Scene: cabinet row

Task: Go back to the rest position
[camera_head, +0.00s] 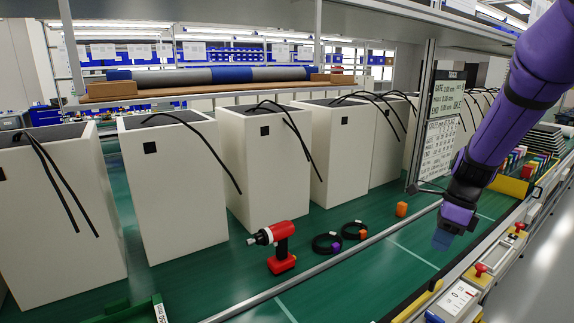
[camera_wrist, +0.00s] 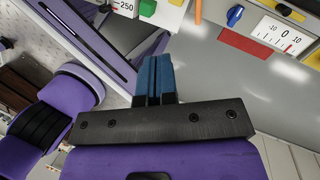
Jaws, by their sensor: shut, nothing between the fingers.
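My gripper (camera_head: 443,238) hangs at the end of my purple arm on the right of the head view, pointing down over the front edge of the green bench (camera_head: 350,270). Its two blue fingers are together in the wrist view (camera_wrist: 153,78), with nothing between them. It is apart from the objects on the bench.
White cabinets (camera_head: 175,190) with black cables stand in a row on the bench. A rail with red knobs (camera_head: 480,270) runs along the front right. The grey floor (camera_head: 545,270) beside it is clear.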

